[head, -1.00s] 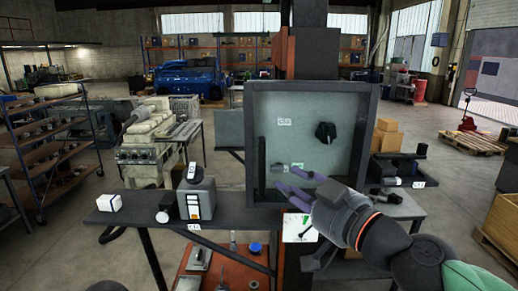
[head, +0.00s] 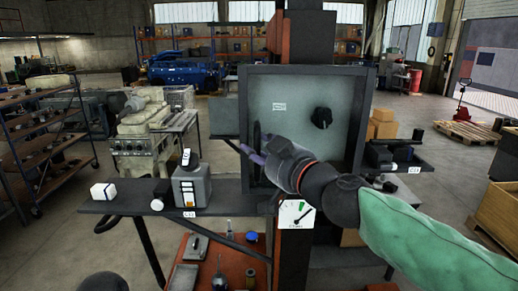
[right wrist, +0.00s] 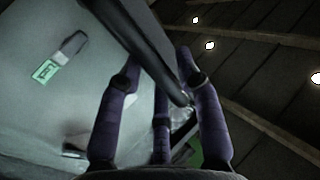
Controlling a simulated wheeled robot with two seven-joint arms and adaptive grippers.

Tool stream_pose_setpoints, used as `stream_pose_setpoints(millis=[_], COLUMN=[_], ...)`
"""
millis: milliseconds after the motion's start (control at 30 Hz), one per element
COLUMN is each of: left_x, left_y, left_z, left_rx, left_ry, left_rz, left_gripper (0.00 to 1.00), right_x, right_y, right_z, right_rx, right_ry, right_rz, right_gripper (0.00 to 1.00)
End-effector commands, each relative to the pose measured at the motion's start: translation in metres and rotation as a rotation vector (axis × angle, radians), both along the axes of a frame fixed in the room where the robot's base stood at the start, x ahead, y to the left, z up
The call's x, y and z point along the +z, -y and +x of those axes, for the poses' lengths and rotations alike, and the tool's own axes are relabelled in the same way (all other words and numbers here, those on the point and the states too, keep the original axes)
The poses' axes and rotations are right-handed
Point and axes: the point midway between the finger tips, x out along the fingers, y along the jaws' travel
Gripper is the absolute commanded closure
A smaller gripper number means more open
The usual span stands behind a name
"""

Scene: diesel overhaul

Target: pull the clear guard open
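The clear guard (head: 290,125) covers the front of the grey box. I see a black knob (head: 321,118) and a small label through it. A dark upright handle bar (head: 257,138) stands at its left side, its lower part hidden by my right gripper. My right gripper (head: 252,153), with purple fingers, is at this bar. In the right wrist view, the bar (right wrist: 150,45) runs slantwise between the spread fingers, which look open. I cannot tell whether they touch it. The guard looks closed. My left gripper is out of view.
A narrow dark shelf (head: 130,207) carries a grey device (head: 194,187) and a white block (head: 104,191) left of the box. A gauge card (head: 297,214) hangs below the box. An orange tool surface (head: 238,275) lies lower down.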

Motion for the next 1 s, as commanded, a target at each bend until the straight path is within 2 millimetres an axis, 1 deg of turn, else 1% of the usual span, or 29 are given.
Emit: stream_pose_setpoints(millis=[167, 200, 267, 300, 333, 667, 867, 1000], left_x=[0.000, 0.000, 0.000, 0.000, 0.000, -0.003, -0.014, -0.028], left_y=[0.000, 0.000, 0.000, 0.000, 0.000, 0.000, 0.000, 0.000], left_z=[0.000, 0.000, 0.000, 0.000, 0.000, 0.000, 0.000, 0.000], left_rx=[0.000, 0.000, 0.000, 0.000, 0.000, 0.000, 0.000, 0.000], left_ry=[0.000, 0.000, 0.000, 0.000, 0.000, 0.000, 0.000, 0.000], left_rz=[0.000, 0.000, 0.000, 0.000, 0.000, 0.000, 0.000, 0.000], left_gripper=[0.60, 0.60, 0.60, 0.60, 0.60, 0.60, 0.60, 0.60], right_x=[0.000, 0.000, 0.000, 0.000, 0.000, -0.001, -0.002, -0.004], right_y=[0.000, 0.000, 0.000, 0.000, 0.000, 0.001, 0.003, 0.007], right_z=[0.000, 0.000, 0.000, 0.000, 0.000, -0.002, -0.012, -0.025], right_rx=[0.000, 0.000, 0.000, 0.000, 0.000, 0.009, 0.048, 0.098], right_ry=[0.000, 0.000, 0.000, 0.000, 0.000, -0.001, 0.001, 0.002], right_rz=[0.000, 0.000, 0.000, 0.000, 0.000, 0.001, 0.001, 0.001], right_gripper=[0.65, 0.68, 0.85, 0.96, 1.00, 1.00, 1.00, 1.00])
